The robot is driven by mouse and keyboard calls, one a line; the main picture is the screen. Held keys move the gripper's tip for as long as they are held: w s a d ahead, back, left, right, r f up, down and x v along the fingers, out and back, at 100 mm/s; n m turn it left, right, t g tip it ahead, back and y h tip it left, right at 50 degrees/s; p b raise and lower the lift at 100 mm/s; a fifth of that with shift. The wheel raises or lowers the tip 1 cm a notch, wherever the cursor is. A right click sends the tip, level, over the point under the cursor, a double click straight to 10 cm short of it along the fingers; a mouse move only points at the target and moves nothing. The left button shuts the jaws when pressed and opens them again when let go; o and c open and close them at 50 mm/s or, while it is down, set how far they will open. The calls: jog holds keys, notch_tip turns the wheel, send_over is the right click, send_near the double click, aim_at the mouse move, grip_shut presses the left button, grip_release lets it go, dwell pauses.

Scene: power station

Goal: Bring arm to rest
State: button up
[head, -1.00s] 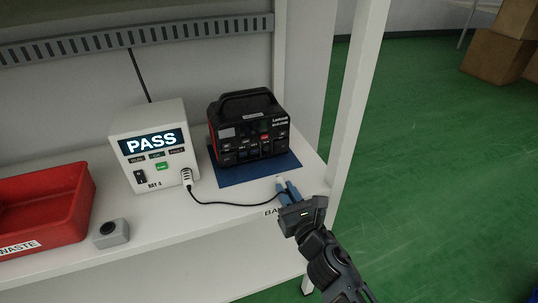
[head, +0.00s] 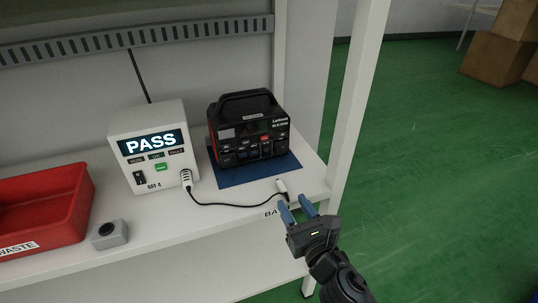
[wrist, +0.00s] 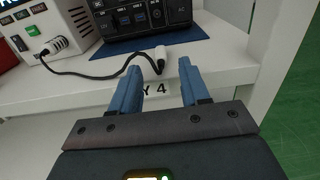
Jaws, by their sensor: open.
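My gripper (head: 297,210) is open and empty, with blue fingers, just in front of the shelf's front edge. In the wrist view my gripper (wrist: 158,85) points at the shelf edge, its fingers on either side of the bay label. A white cable plug (head: 281,186) lies on the shelf just beyond the fingertips, apart from them; it also shows in the wrist view (wrist: 160,58). Its black cable (head: 232,205) runs to the white tester (head: 152,172), whose screen reads PASS. A black power station (head: 250,128) stands on a blue mat (head: 231,180).
A white upright post (head: 352,110) rises right of my gripper. Cardboard boxes (head: 495,58) stand far right. The green floor on the right is clear.

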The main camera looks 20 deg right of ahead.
jog(key=shift+s, duration=1.65)
jog(key=s+r+m+g+p, duration=0.2)
jog(key=s+r+m+p, duration=0.15)
jog(key=s+m, duration=1.55)
jog(key=s+r+m+p, duration=0.1)
jog(key=s+r+m, duration=0.5)
jog(key=s+m, duration=0.2)
jog(key=s+r+m+g+p, duration=0.1)
jog(key=s+r+m+p, duration=0.1)
jog(key=s+r+m, duration=0.4)
jog(key=s+m, duration=0.3)
jog(key=shift+s+r, duration=0.3)
jog(key=shift+r, duration=0.05)
